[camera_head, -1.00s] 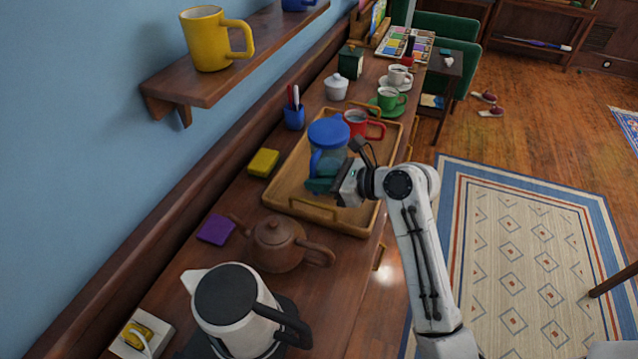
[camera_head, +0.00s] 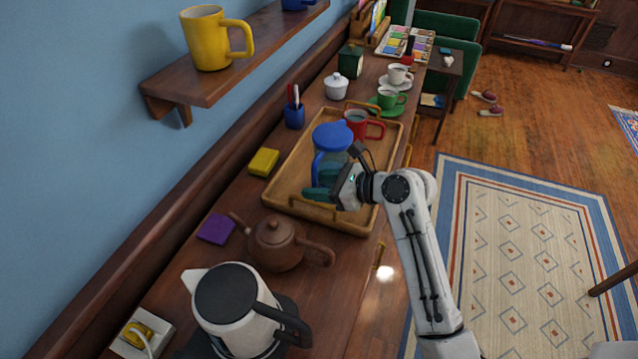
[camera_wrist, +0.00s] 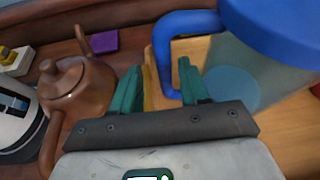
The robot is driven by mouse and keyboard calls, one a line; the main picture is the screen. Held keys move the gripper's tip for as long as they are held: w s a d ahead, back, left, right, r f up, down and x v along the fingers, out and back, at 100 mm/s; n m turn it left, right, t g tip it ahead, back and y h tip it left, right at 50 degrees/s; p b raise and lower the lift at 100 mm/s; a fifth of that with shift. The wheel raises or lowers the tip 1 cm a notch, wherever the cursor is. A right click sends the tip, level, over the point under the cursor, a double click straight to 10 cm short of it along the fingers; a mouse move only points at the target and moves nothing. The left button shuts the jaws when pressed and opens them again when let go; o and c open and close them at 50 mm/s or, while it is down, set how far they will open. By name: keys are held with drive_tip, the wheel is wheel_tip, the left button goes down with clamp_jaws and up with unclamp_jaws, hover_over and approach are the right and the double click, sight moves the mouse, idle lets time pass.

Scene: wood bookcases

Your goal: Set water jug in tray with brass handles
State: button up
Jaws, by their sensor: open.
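The water jug, with a blue lid (camera_head: 332,137), a blue handle and a see-through body, appears to stand inside the wooden tray with brass handles (camera_head: 284,168). In the wrist view its blue handle (camera_wrist: 163,65) shows between my two teal fingers, with clear room beside it. The jug's lid and see-through body fill the upper right there. My gripper (camera_head: 321,193) is open, low at the jug's near side, over the tray; it also shows in the wrist view (camera_wrist: 160,78). My wrist hides part of the jug's lower right side.
A red mug (camera_head: 357,122) is at the tray's far end. A brown teapot (camera_head: 277,243) and a white kettle (camera_head: 235,310) stand nearer. A yellow block (camera_head: 263,162), a blue pen cup (camera_head: 294,117) and a purple pad (camera_head: 216,229) lie along the wall side.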

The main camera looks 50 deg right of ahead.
drive_tip(key=shift+r, duration=0.25)
drive_tip(key=v, duration=1.2)
